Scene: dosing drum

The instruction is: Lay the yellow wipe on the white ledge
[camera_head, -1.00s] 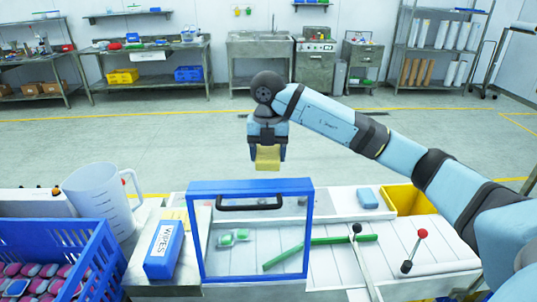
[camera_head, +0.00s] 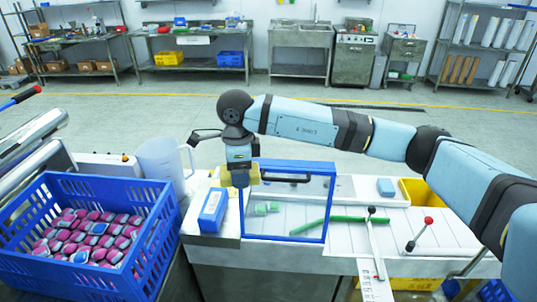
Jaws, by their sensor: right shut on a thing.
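My right gripper (camera_head: 240,168) is shut on the yellow wipe (camera_head: 240,180). It holds the wipe over the left end of the worktop, by the upper left corner of the blue-framed clear guard (camera_head: 284,163). A pale, whitish ledge (camera_head: 229,232) lies left of the guard and carries the blue WIPES box (camera_head: 213,206). The wipe shows just above and behind this box; I cannot tell whether it touches anything below. My left gripper is not in view.
A clear jug (camera_head: 158,162) and a blue crate (camera_head: 95,272) of pink packets stand at left. Right of the guard are a blue block (camera_head: 385,187), a yellow bin (camera_head: 411,188) and a red-knobbed lever (camera_head: 418,234). A green rod (camera_head: 345,219) lies on the white slats.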

